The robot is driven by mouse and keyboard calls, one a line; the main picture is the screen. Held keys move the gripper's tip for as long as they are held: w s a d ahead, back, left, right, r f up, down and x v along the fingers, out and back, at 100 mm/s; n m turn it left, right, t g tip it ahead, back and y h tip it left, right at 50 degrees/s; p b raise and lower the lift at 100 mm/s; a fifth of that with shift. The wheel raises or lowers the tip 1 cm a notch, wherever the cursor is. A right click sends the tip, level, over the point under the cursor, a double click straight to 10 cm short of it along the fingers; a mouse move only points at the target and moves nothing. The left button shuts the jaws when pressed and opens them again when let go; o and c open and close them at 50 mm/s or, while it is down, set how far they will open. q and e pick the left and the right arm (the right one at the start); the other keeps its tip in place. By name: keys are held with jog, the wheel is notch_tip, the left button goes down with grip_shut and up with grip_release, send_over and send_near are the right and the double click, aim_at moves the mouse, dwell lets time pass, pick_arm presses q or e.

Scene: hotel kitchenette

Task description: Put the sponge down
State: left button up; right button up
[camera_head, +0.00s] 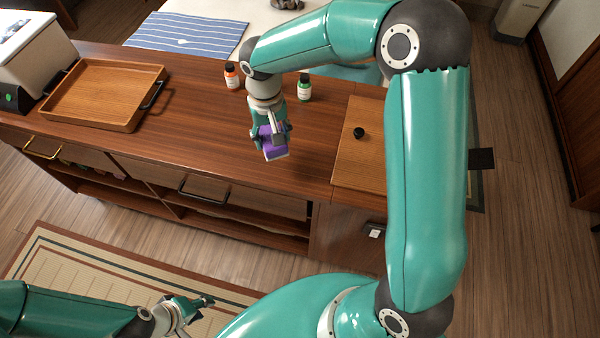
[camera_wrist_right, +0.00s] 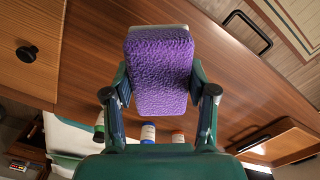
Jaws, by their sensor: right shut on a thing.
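The purple sponge (camera_head: 270,150) is held by my right gripper (camera_head: 272,136) above the wooden counter, near its front edge. The right wrist view shows the sponge (camera_wrist_right: 160,70) between the two fingers of the right gripper (camera_wrist_right: 160,95), with its rough purple face towards the camera. The dark wood counter shows beyond it, and the sponge appears clear of the surface. My left gripper (camera_head: 190,308) is low at the bottom left of the head view, over the floor mat and away from the counter. It looks empty, but its finger opening is unclear.
A wooden tray (camera_head: 105,92) lies at the counter's left. An orange bottle (camera_head: 232,77) and a green bottle (camera_head: 304,88) stand behind the sponge. A lighter board (camera_head: 360,165) with a black knob (camera_head: 359,132) is at the right. The counter between tray and sponge is bare.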

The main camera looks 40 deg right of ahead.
aim_at(301, 172)
jog(key=s+d+r+m+b, duration=0.2)
jog(key=s+d+r+m, duration=0.3)
jog(key=r+m, duration=0.3)
jog(key=shift+n, duration=0.6)
jog(key=f, duration=1.8)
jog(key=shift+a+p, duration=0.2)
jog(key=shift+p, duration=0.1)
jog(key=shift+f, duration=0.15)
jog(key=shift+f, duration=0.15)
jog(key=o, duration=1.3)
jog(key=shift+o, duration=0.2)
